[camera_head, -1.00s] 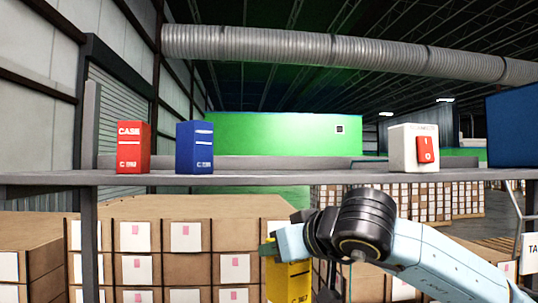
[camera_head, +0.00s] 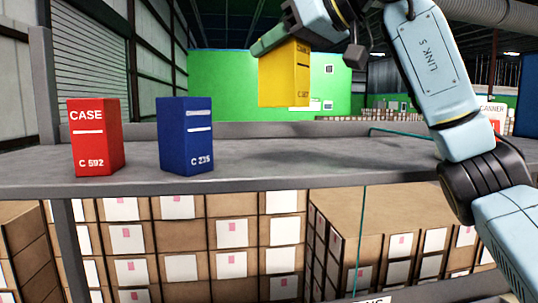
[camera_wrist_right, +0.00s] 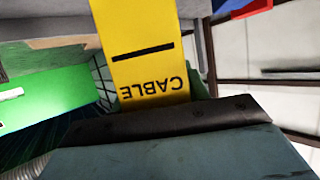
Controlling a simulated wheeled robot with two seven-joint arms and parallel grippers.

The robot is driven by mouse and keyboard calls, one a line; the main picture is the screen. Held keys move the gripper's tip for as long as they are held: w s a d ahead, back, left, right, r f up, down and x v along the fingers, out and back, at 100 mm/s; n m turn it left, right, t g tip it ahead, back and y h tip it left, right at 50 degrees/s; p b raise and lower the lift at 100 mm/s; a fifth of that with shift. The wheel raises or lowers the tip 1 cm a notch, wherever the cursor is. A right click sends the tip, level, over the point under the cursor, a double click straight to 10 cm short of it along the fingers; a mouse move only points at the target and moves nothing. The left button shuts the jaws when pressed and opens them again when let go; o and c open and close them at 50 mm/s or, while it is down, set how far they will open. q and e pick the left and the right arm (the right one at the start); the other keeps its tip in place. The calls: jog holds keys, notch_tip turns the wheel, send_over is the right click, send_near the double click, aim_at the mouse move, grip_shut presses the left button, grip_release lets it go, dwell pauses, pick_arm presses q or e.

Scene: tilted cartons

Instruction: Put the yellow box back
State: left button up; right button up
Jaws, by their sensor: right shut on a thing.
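The yellow box (camera_head: 284,77) hangs upright in my right gripper (camera_head: 292,38), above the shelf and to the right of the blue box. The gripper is shut on the top of the box. In the right wrist view the yellow box (camera_wrist_right: 145,60) shows the word CABLE and a dark line; the gripper (camera_wrist_right: 165,120) covers its upper end. The grey shelf (camera_head: 300,165) has a bare stretch below and to the right of the box. My left gripper is not in view.
A red box (camera_head: 95,138) and a blue box (camera_head: 185,137) stand upright on the left part of the shelf. A white box (camera_head: 492,110) at the right is partly hidden by my right arm. Stacked cartons (camera_head: 230,235) show below the shelf.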

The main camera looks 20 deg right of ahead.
aim_at(281, 105)
jog(key=s+f, duration=0.2)
jog(key=f, duration=0.1)
jog(key=shift+s+f, duration=0.1)
jog(key=shift+s, duration=0.15)
jog(key=f, duration=0.4)
jog(key=shift+w+f, duration=0.25)
jog(key=shift+f, duration=0.55)
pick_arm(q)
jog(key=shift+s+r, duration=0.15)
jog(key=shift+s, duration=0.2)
pick_arm(e)
jog(key=shift+w+f, duration=0.1)
jog(key=shift+f, duration=0.1)
jog(key=shift+f, duration=0.1)
jog(key=o, duration=1.1)
jog(key=shift+c, duration=0.2)
